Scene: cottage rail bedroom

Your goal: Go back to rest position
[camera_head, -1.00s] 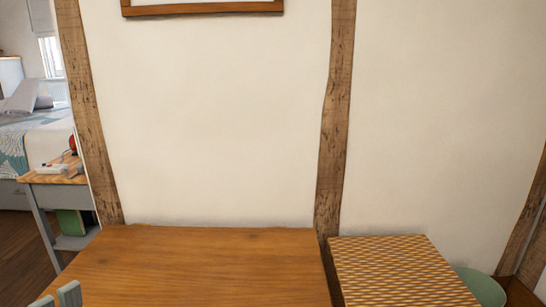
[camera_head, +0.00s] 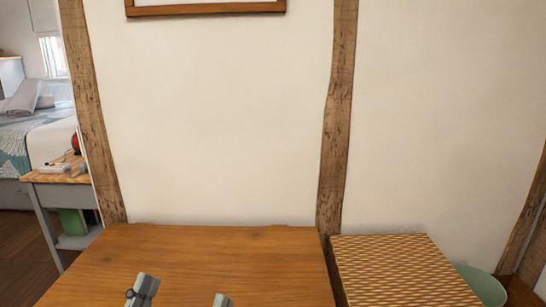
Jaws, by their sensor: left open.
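My left gripper (camera_head: 181,298) shows at the bottom edge of the head view, over the wooden tabletop (camera_head: 215,256). Its two grey fingertips stand well apart, with bare wood visible between them and nothing held. The rest of the gripper and the left arm are below the picture. My right gripper is not in view.
A woven-topped box (camera_head: 400,270) stands right of the tabletop, with a green round object (camera_head: 484,286) beside it. A white wall with timber posts (camera_head: 338,120) rises behind. A small side table (camera_head: 62,177) and a bed (camera_head: 40,140) are at left. The visible tabletop is clear.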

